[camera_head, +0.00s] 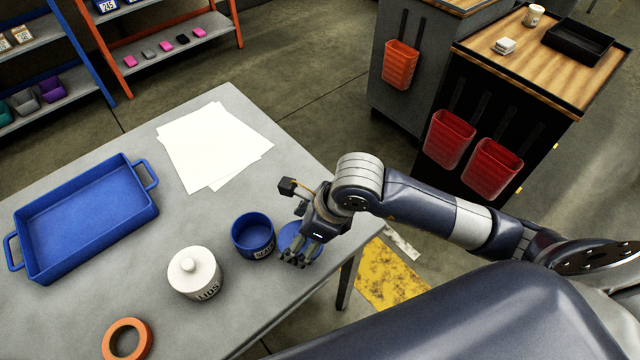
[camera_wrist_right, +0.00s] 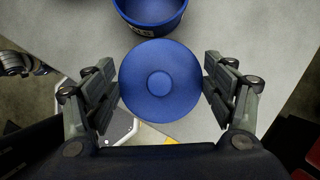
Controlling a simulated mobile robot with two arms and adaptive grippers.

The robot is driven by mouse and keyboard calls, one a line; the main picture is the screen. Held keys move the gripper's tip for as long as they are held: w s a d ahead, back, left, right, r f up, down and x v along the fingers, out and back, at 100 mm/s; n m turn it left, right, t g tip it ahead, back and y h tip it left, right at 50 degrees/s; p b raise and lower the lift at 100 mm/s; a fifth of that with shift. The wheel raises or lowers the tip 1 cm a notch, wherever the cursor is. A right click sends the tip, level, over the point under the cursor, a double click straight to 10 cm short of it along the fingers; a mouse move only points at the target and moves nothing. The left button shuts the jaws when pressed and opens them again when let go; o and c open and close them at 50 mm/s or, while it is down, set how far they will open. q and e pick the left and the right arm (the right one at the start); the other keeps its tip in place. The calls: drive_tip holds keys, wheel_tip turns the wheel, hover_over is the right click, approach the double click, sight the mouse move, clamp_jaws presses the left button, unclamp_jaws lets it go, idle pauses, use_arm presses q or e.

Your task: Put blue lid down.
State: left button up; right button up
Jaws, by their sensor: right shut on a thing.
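The round blue lid (camera_wrist_right: 160,82) with a small central knob is between the fingers of my right gripper (camera_wrist_right: 161,90), which is shut on its rim from both sides. In the head view, the lid (camera_head: 290,234) is partly hidden by my right gripper (camera_head: 299,256), at the table's right edge. I cannot tell whether it touches the tabletop. The open blue pot (camera_head: 252,233) with a label stands just left of the lid, apart from it in the head view. My left gripper is not in the head view.
The grey table (camera_head: 95,300) also holds a white lidded jar (camera_head: 194,274) marked LIDS, an orange tape ring (camera_head: 127,340), a blue tray (camera_head: 85,215) and white paper sheets (camera_head: 212,145). Bare tabletop lies between the paper and the pot.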

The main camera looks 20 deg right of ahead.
drive_tip(key=w+d, duration=0.1)
drive_tip(key=w, duration=0.1)
drive_tip(key=w+p, duration=0.1)
drive_tip(key=w, duration=0.1)
drive_tip(key=w+d, duration=0.1)
drive_tip(key=w, duration=0.1)
drive_tip(key=shift+d+f+p, duration=0.1)
drive_tip(key=shift+d+p, duration=0.2)
drive_tip(key=shift+d, duration=0.05)
drive_tip(key=w+d, duration=0.1)
drive_tip(key=w+p, duration=0.1)
drive_tip(key=w, duration=0.1)
drive_tip(key=w+d, duration=0.1)
drive_tip(key=w, duration=0.1)
drive_tip(key=shift+w+d+f, duration=0.25)
drive_tip(key=shift+d+f, duration=0.1)
drive_tip(key=shift+f, duration=0.05)
drive_tip(key=shift+w+d, duration=0.15)
drive_tip(key=shift+w, duration=0.15)
drive_tip(key=shift+w+f, duration=0.1)
drive_tip(key=shift+f, duration=0.1)
wheel_tip(320, 180, down, 3)
drive_tip(key=shift+d+p, duration=0.1)
drive_tip(key=shift+p, duration=0.7)
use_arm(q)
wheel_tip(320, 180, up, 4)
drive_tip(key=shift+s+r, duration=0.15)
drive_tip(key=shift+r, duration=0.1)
use_arm(e)
drive_tip(key=shift+f, duration=0.15)
